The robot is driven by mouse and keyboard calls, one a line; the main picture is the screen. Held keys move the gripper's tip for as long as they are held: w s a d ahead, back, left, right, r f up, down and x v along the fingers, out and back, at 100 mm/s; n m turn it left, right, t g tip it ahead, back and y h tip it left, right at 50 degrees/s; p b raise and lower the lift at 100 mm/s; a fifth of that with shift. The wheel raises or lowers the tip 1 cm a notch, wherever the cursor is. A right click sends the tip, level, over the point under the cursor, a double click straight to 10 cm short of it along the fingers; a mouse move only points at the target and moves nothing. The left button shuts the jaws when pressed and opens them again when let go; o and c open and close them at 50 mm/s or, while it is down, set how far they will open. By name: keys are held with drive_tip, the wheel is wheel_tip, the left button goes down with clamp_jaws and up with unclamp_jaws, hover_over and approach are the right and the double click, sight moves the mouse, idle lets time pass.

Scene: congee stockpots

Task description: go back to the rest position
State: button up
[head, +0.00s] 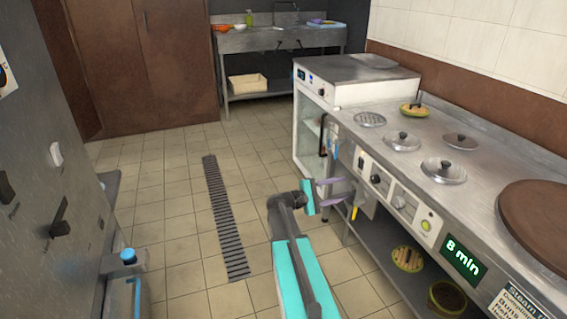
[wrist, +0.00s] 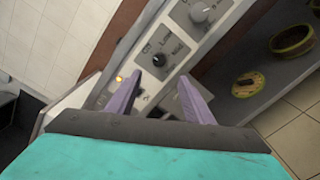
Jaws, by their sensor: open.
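My gripper (head: 334,189) is open and empty in the head view, held in front of the cooking counter's front edge, over the floor side. In the wrist view my gripper (wrist: 160,100) shows two purple fingers spread apart, with nothing between them but the counter's front panel behind. The control panel (head: 400,200) with black and grey knobs lies just beyond the fingers; I cannot tell from these views whether they touch it. The panel's knobs also show in the wrist view (wrist: 160,60).
The steel counter (head: 385,165) carries several lidded pots and a brown round board (head: 535,215). A lower shelf holds a pot (head: 446,298) and a yellow-green lidded one (head: 408,259). A sink table (head: 285,42) stands at the back.

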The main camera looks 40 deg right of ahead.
drive_tip(key=w+a+f+n+t+p, duration=0.25)
drive_tip(key=w+a+p, duration=0.2)
drive_tip(key=a, duration=0.45)
drive_tip(key=s+a+f+n+t+y+p, duration=0.1)
drive_tip(key=s+a+f+n+y+p, duration=0.25)
drive_tip(key=a+f, duration=0.65)
drive_tip(key=s+a+f+m+g+y+p, duration=0.1)
drive_tip(key=s+a+f+y, duration=0.3)
drive_tip(key=s+a, duration=0.4)
drive_tip(key=s+a+f+m+g+y+p, duration=0.1)
drive_tip(key=s+a+f+m+y+p, duration=0.3)
drive_tip(key=a, duration=1.2)
drive_tip(key=s+a+f+m+g+y+p, duration=0.1)
drive_tip(key=s+a+f+m+y+p, duration=0.2)
drive_tip(key=s+a, duration=0.9)
drive_tip(key=shift+s+a+f+y, duration=0.35)
drive_tip(key=shift+f+y, duration=0.35)
drive_tip(key=shift+y, duration=0.55)
drive_tip(key=shift+c, duration=0.2)
